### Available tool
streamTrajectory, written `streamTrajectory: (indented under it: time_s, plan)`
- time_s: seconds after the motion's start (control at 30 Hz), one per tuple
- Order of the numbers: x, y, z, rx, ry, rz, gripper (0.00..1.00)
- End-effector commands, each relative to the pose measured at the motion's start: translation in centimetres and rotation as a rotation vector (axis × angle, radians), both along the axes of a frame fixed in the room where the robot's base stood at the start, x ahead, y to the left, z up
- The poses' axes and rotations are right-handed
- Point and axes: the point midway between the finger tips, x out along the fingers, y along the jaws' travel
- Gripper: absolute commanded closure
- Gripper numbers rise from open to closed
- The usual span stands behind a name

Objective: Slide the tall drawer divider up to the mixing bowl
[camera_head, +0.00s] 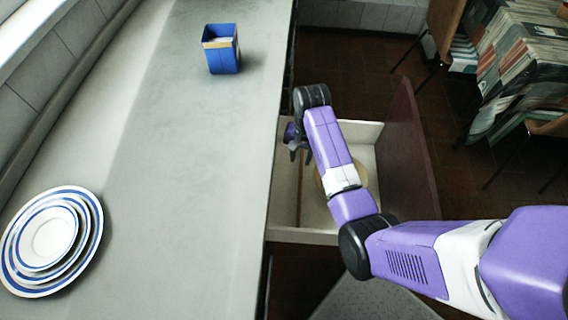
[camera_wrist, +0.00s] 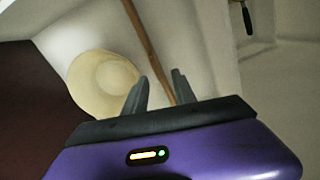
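The drawer divider (camera_wrist: 146,42) is a thin brown upright strip across the open drawer. In the head view it shows as a thin line (camera_head: 299,195) left of the bowl. The mixing bowl (camera_wrist: 88,90) is cream-yellow and stands on the drawer floor, apart from the divider. In the head view my arm hides most of the bowl (camera_head: 322,184). My gripper (camera_wrist: 160,84) is open over the drawer. Its fingers are spread, with the divider's line passing between them. I cannot tell how far above the divider they are.
The drawer (camera_head: 360,131) stands pulled out, its dark red front (camera_head: 405,140) at the right. On the grey counter are a blue container (camera_head: 221,58) and stacked blue-rimmed plates (camera_head: 48,240). A dark-handled object (camera_wrist: 247,18) shows in the wrist view. Racks of papers (camera_head: 525,60) stand far right.

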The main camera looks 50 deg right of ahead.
Motion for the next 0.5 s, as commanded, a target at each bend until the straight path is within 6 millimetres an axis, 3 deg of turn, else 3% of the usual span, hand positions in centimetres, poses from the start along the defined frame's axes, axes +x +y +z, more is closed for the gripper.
streamTrajectory:
  time_s: [0.1, 0.27, 0.5]
  plan:
    - [-0.6, -1.1, -0.1, -0.046, 0.022, 0.116, 0.67]
    - [-0.6, -1.1, -0.5, -0.05, 0.022, 0.181, 0.67]
    - [-0.6, -1.1, -3.7, -0.046, 0.023, 0.182, 0.67]
